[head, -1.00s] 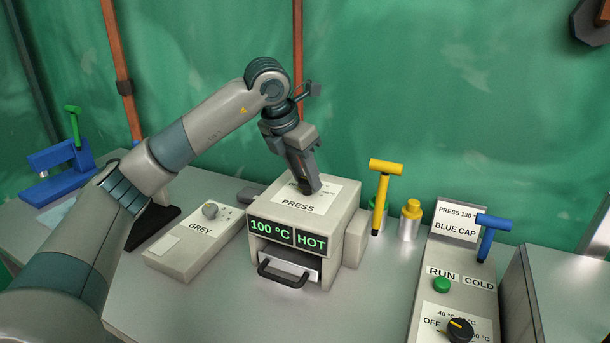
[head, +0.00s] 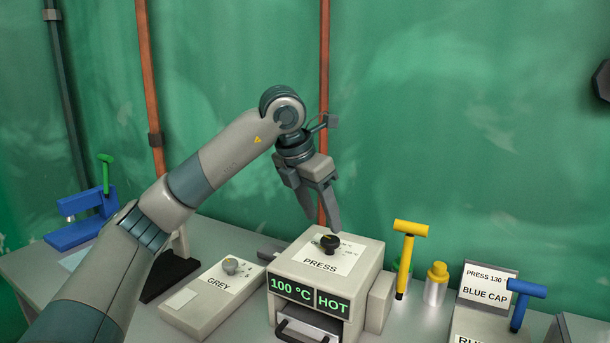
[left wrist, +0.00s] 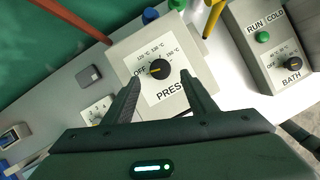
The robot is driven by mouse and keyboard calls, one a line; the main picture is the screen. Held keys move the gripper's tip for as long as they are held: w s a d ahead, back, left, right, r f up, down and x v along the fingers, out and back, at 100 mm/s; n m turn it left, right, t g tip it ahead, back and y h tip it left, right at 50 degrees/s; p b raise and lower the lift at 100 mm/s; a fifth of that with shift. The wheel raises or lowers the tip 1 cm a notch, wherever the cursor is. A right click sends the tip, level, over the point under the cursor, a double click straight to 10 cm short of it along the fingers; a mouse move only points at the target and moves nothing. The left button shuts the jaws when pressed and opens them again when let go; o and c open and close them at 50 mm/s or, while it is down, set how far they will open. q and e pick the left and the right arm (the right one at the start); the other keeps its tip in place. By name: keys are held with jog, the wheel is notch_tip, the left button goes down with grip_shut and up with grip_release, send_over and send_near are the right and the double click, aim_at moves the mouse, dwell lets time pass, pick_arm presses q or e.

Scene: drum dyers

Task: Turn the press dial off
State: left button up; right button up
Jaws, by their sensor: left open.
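The press (head: 363,259) is a light box on the bench, with green displays reading 100 °C and HOT. Its black press dial (head: 330,243) sits on the white label on top. In the left wrist view the dial (left wrist: 159,69) has a yellow mark that appears to lie on the side toward the word OFF. My left gripper (head: 322,212) is above the dial, apart from it. In the left wrist view its fingers (left wrist: 160,82) are spread and empty, with the dial in line with the gap. My right gripper is not in view.
A grey-labelled box (head: 204,304) with a knob stands left of the press. A yellow-handled tool (head: 405,258), a yellow-capped bottle (head: 436,284) and a blue-handled tool (head: 521,301) stand to the right. The bath dial (left wrist: 292,62) shows in the left wrist view.

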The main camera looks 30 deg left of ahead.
pick_arm(q)
jog(key=v, duration=1.1)
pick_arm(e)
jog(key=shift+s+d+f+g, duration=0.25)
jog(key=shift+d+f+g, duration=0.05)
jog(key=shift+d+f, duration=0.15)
pick_arm(q)
jog(key=shift+r, duration=0.2)
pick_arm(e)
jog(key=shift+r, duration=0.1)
